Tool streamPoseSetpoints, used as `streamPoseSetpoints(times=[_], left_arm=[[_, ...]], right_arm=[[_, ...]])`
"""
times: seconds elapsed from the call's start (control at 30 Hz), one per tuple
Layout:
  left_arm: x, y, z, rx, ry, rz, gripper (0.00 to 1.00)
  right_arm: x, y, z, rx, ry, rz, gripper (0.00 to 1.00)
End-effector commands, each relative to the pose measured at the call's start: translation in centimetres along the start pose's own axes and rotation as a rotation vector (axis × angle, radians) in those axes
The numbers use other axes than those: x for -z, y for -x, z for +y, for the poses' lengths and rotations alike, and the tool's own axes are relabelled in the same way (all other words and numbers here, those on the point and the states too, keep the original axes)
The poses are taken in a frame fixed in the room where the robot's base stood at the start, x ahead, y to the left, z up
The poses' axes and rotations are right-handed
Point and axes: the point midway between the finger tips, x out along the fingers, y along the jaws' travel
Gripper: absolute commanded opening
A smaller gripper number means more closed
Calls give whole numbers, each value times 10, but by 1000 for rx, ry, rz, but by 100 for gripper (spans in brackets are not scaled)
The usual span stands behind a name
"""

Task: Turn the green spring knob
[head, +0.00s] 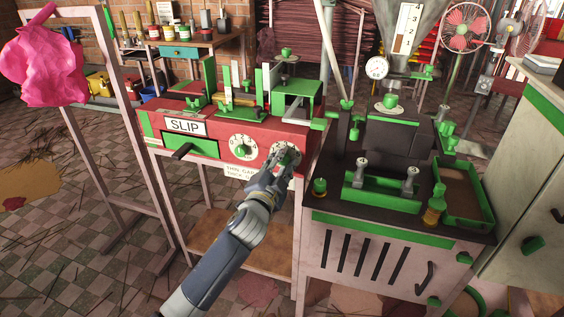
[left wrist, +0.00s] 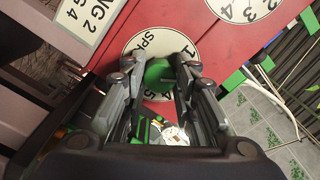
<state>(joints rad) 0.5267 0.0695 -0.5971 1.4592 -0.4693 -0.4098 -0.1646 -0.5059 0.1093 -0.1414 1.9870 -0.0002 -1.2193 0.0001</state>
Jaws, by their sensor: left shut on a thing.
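In the head view my left gripper (head: 281,164) reaches the right-hand dial of the red machine (head: 215,142) and covers most of that dial and the knob. My right gripper is not in view.
A second dial with a green knob (head: 243,148) is just left of my gripper. A "SLIP" label (head: 185,126) and a dark handle (head: 181,152) are further left. A dark-topped cabinet (head: 330,205) with green fittings stands close on the right.

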Motion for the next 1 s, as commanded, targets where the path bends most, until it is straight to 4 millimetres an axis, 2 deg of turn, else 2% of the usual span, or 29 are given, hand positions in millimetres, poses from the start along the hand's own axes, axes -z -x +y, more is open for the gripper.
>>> streamPoseSetpoints(times=[0.2, 0.23, 0.3, 0.73, 0.87, 1.0], left_arm=[[-1, 0, 1, -2, 1, -2, 3], [-1, 0, 1, -2, 1, -2, 33], [-1, 0, 1, -2, 1, -2, 47], [0, 4, 0, 0, 2, 0, 47], [-1, 16, 1, -1, 2, 0, 47], [-1, 37, 1, -2, 3, 0, 47]], right_arm=[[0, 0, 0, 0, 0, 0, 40], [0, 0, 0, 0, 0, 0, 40], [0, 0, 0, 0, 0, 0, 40], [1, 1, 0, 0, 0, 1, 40], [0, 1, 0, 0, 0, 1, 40], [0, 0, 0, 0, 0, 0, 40]])
